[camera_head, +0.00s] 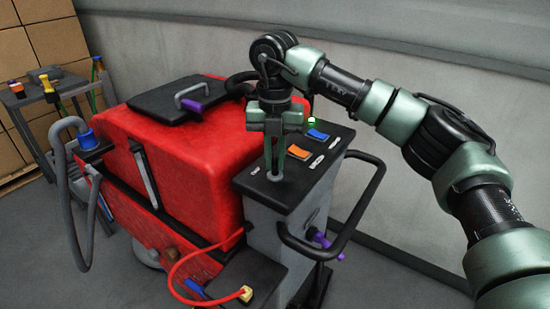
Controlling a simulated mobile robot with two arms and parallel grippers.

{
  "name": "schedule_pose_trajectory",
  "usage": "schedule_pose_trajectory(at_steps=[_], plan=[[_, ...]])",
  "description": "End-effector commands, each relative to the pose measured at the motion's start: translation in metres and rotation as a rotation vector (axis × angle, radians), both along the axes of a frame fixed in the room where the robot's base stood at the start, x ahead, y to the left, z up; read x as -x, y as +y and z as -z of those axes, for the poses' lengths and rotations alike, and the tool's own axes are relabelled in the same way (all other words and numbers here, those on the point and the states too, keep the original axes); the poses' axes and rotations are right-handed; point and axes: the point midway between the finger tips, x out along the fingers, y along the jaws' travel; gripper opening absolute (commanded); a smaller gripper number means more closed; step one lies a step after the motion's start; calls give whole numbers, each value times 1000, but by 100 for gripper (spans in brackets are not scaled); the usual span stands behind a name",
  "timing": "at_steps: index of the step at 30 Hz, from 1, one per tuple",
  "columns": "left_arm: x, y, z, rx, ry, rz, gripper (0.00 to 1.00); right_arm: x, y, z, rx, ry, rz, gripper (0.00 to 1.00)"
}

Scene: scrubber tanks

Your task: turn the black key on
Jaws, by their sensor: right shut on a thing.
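My right gripper (273,165) points straight down over the black control panel (290,197) on top of the grey column of the red scrubber (185,155). Its fingers are shut at the near-left part of the panel, on what seems to be the black key. The key itself is mostly hidden by the fingertips, and its turn angle cannot be told. A blue switch (318,135), an orange switch (303,146) and a green-topped knob (311,122) sit farther back on the panel. My left gripper is not in view.
A black handlebar (365,208) loops out to the right of the column. A red cable with a yellow plug (244,293) lies in front. A grey hose (68,200) hangs at the left. A cart (55,90) with tools stands behind; a wall (440,90) runs along the back.

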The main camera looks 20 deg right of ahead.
Motion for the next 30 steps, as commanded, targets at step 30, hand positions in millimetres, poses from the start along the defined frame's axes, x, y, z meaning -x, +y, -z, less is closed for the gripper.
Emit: schedule_pose_trajectory(at_steps=[30], plan=[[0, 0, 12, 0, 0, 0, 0, -1, 0, -71, -1, -5, 4, 34]])
